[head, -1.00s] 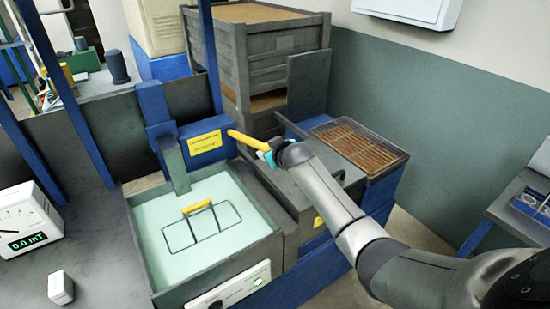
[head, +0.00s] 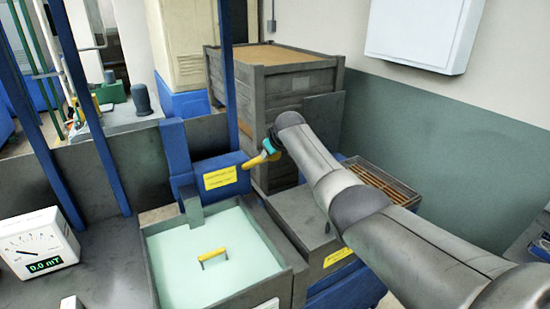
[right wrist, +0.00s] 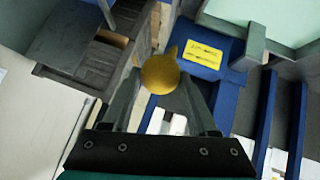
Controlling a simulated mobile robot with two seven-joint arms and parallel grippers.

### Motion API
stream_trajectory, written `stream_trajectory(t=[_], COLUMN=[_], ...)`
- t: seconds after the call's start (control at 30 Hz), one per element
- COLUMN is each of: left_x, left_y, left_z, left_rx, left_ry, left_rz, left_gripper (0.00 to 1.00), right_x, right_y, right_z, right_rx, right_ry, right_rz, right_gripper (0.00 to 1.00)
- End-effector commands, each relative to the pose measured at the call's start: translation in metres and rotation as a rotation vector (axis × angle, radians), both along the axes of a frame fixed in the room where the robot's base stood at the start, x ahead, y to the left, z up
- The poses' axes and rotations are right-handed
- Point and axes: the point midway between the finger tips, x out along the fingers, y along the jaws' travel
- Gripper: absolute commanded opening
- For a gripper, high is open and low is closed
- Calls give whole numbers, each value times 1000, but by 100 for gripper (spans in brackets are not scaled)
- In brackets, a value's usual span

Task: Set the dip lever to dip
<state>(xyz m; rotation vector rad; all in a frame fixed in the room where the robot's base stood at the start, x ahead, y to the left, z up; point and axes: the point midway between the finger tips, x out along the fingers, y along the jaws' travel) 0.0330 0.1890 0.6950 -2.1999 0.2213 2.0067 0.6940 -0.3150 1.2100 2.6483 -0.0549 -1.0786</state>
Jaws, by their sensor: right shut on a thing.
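The yellow dip lever (head: 254,162) sticks out from the right of the blue box (head: 222,174) with the yellow label. It slants up to the right. My right gripper (head: 269,151) is at its outer end. In the right wrist view, the lever's round yellow end (right wrist: 160,74) sits between the fingers of my right gripper (right wrist: 160,80), which is shut on it. Below the box is a tank of pale green liquid (head: 190,255). A yellow handle (head: 212,258) shows at the liquid's surface; no wire frame is visible around it. My left gripper is not in view.
A meter (head: 38,243) reading 0.0 mT stands at the left. Stacked grey crates (head: 285,85) are behind the lever. Blue posts rise at the left.

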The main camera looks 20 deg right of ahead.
Motion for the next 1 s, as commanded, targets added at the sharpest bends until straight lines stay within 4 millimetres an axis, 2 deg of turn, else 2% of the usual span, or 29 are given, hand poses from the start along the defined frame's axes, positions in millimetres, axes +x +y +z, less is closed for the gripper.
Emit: stream_trajectory(t=[0.03,0.57,0.6,0.83,1.0], left_x=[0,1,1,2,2], left_y=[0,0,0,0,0], left_z=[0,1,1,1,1], left_rx=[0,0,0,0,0], left_ry=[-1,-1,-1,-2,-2], left_rz=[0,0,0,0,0], left_gripper=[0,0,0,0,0], right_x=[4,6,6,5,4], right_y=[0,0,0,0,1], right_z=[9,13,13,9,7], right_rx=[-1,-1,-1,0,0], right_ry=[-20,-24,-24,-14,-10], right_rz=[0,1,1,1,1], right_gripper=[0,0,62,88,88])
